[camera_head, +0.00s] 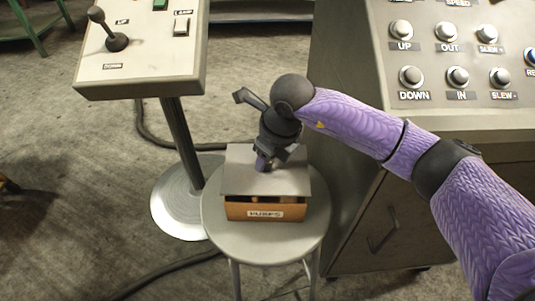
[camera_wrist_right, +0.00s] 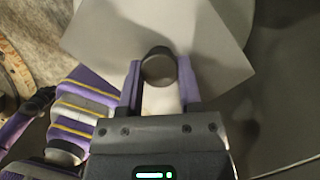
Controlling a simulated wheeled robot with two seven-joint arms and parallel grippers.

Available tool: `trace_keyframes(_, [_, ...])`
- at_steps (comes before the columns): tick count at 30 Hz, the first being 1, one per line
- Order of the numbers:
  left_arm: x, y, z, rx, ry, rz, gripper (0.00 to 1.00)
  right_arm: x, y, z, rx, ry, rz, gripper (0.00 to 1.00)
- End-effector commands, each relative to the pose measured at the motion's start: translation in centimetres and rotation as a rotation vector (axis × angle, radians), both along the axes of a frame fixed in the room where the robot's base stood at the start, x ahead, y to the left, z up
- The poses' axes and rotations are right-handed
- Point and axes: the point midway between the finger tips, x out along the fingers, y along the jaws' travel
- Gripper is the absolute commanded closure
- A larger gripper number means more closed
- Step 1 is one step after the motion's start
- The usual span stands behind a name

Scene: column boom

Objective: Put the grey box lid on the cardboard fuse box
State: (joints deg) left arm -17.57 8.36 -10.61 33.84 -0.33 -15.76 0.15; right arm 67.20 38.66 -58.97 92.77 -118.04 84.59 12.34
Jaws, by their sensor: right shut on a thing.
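The grey box lid (camera_head: 238,182) is a flat plate over the cardboard fuse box (camera_head: 237,211) in the head view. The box is brown with a white label and stands on a round grey stool. Below the lid's front edge a dark opening shows with brownish contents, so the front is not closed. Whether the lid touches the box at the back is hidden. My right gripper (camera_head: 262,162) reaches down from above, shut on the lid's dark round knob. In the right wrist view the purple fingers (camera_wrist_right: 160,88) flank the knob (camera_wrist_right: 158,66) above the pale lid (camera_wrist_right: 215,45). My left gripper is out of view.
The stool (camera_head: 265,246) has a narrow free rim around the box. A joystick pedestal (camera_head: 140,72) stands behind at left. A large control console (camera_head: 440,115) with buttons stands close on the right. Dark cables lie on the floor.

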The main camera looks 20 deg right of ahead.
Motion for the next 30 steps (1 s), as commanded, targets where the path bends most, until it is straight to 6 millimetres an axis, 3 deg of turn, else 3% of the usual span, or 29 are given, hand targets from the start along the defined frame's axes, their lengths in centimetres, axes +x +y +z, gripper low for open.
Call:
trace_keyframes(18, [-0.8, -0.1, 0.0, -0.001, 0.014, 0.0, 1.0, 0.0, 0.0, -0.7, -0.001, 0.001, 0.0, 1.0])
trace_keyframes(30, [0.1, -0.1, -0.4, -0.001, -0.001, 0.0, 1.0, 0.0, 0.0, -1.3, 0.0, 0.0, 0.0, 1.0])
